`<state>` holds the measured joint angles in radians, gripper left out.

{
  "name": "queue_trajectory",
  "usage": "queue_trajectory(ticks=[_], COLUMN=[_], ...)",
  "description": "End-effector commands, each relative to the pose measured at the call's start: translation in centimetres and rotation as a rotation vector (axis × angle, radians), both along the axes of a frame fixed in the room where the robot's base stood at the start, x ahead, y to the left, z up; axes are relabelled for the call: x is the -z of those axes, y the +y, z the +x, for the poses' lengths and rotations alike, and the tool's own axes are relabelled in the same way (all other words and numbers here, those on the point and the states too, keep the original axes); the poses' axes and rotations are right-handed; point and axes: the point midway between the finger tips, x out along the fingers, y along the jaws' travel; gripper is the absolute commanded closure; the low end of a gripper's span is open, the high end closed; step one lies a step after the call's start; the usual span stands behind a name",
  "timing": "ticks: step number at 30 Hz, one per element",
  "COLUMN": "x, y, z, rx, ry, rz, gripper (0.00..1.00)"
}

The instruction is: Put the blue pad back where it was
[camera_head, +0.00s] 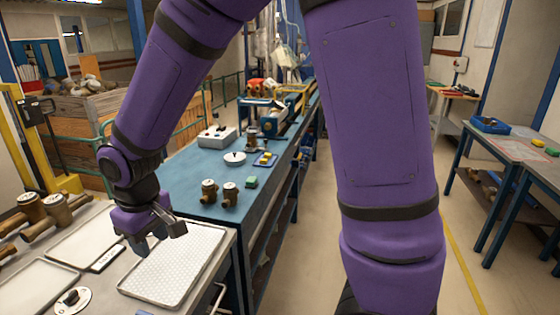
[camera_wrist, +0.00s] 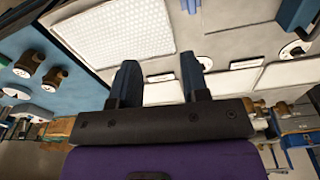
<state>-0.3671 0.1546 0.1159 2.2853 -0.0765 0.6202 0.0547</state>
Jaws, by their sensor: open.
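A blue block-like thing (camera_wrist: 298,14), which may be the blue pad, lies on the grey bench at the top right of the wrist view, partly cut off. A small blue patch (camera_head: 145,313) at the bottom edge of the head view may be the same thing.
Flat white trays (camera_head: 85,242) and a round disc with a black knob (camera_head: 72,298) lie on the grey bench. Brass meters (camera_head: 30,208) stand at its left. The blue bench (camera_head: 185,175) behind holds brass fittings (camera_head: 209,191), a green block (camera_head: 251,182) and a grey box (camera_head: 217,136).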

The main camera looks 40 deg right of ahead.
Motion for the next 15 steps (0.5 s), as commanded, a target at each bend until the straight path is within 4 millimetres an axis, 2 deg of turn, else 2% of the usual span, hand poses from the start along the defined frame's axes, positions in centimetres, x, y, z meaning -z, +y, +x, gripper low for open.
queue_trajectory(ticks=[1,6,15], x=[-1.8,-6.5,-13.0], y=[-1.4,-5.6,-12.3], z=[-0.3,-2.0,-7.2], rx=[0.028,0.114,0.264], ry=[-0.025,-0.089,-0.197], rz=[0.007,0.023,0.057], gripper=[0.58,0.58,0.58])
